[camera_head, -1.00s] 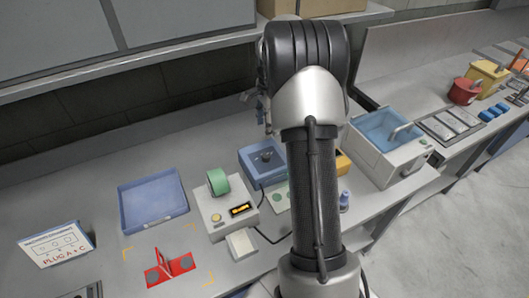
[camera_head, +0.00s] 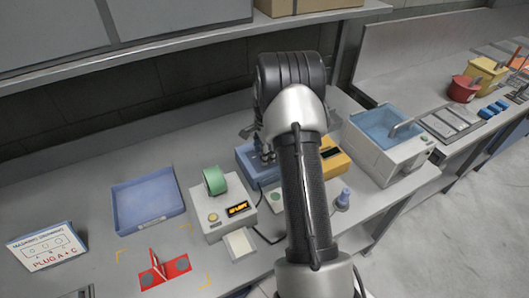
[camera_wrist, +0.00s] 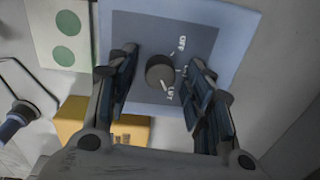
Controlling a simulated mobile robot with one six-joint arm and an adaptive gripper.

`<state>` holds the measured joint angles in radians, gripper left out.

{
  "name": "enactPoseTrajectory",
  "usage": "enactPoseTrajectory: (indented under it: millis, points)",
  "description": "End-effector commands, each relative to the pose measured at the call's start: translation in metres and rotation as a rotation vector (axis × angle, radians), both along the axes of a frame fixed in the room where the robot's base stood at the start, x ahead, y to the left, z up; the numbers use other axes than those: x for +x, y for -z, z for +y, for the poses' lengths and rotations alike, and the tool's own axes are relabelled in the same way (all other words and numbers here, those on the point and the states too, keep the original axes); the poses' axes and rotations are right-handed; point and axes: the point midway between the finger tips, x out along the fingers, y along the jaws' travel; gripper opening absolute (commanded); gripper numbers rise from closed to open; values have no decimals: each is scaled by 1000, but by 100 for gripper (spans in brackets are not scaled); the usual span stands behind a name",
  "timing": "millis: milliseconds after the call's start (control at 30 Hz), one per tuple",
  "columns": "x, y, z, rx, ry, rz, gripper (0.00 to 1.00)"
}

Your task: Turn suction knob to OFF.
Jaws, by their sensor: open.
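The suction knob (camera_wrist: 160,71) is a round dark knob on the dark face of a blue box (camera_wrist: 243,22). I cannot tell how far above the knob the fingertips are. In the head view the gripper (camera_head: 264,156) is over the blue box (camera_head: 248,165), and my arm and fingers hide the knob.
A grey device with a green roll (camera_head: 215,181) stands left of the blue box. A yellow box (camera_head: 334,158) is close on its right. A blue tray (camera_head: 148,205), a red plate (camera_head: 165,273) and a sign (camera_head: 47,248) are further left. A water bath (camera_head: 385,135) stands right.

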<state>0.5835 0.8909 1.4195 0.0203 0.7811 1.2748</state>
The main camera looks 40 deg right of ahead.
Motion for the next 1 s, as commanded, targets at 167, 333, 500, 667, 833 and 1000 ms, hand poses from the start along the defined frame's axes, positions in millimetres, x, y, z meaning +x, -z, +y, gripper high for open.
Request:
enactPoseTrajectory:
  millis: [167, 333, 500, 667, 833, 1000]
  points:
    - [0, 0, 0, 0, 0, 0, 46]
    - [0, 0, 0, 0, 0, 0, 35]
    - [0, 0, 0, 0, 0, 1, 23]
    - [0, 0, 0, 0, 0, 1, 13]
    - [0, 0, 0, 0, 0, 1, 2]
    - [0, 0, 0, 1, -9, 1, 2]
